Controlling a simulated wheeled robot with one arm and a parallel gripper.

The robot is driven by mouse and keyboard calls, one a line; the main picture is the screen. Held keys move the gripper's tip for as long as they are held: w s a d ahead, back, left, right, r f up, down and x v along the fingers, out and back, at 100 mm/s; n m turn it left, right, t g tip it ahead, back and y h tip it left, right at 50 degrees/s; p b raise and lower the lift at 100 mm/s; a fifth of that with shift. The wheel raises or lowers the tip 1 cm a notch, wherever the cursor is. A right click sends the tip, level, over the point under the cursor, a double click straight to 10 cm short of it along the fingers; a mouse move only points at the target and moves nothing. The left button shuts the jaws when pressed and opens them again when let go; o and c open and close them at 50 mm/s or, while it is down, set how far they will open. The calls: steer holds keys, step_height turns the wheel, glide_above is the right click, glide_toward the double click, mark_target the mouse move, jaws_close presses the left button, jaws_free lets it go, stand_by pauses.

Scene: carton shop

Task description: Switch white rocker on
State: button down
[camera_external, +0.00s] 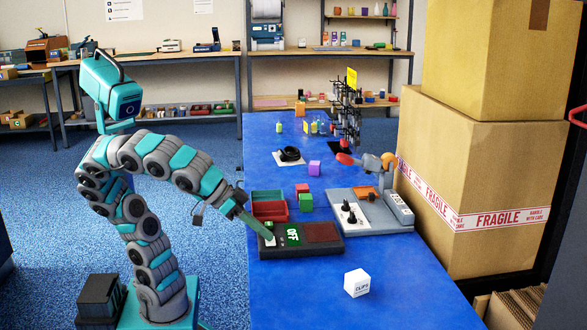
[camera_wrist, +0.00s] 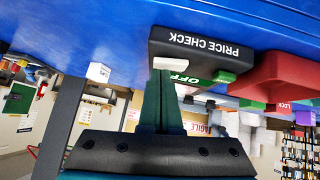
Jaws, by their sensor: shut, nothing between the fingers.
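The dark PRICE CHECK panel (camera_external: 301,250) lies flat on the blue table, with a green display (camera_external: 293,235) reading OFF. The white rocker (camera_external: 270,242) is at the panel's left end, partly behind my fingertips. My gripper (camera_external: 268,235) is shut and empty, its fingers reaching down to the rocker. In the wrist view the picture is turned over; the fingertips (camera_wrist: 163,72) are right at the white rocker (camera_wrist: 176,62), and I cannot tell whether they touch. The OFF display (camera_wrist: 180,78) is partly hidden by the fingers. The rocker's tilt is unclear.
A grey device (camera_external: 370,212) with black knobs is to the right. A white CLIPS box (camera_external: 357,283) sits in front.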

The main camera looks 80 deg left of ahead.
steer(key=shift+d+f+y+b, duration=0.2)
steer(key=shift+f+y+b, duration=0.1)
steer(key=shift+f+b, duration=0.15)
steer(key=shift+a+r, duration=0.1)
steer(key=shift+a, duration=0.8)
steer(key=shift+r, duration=0.1)
steer(key=r, duration=0.1)
steer(key=r+p, duration=0.1)
steer(key=r, duration=0.1)
steer(key=r+p, duration=0.1)
steer(key=shift+a+r, duration=0.25)
steer(key=shift+r, duration=0.1)
steer(key=v, duration=0.9)
steer(key=shift+s+a, duration=0.35)
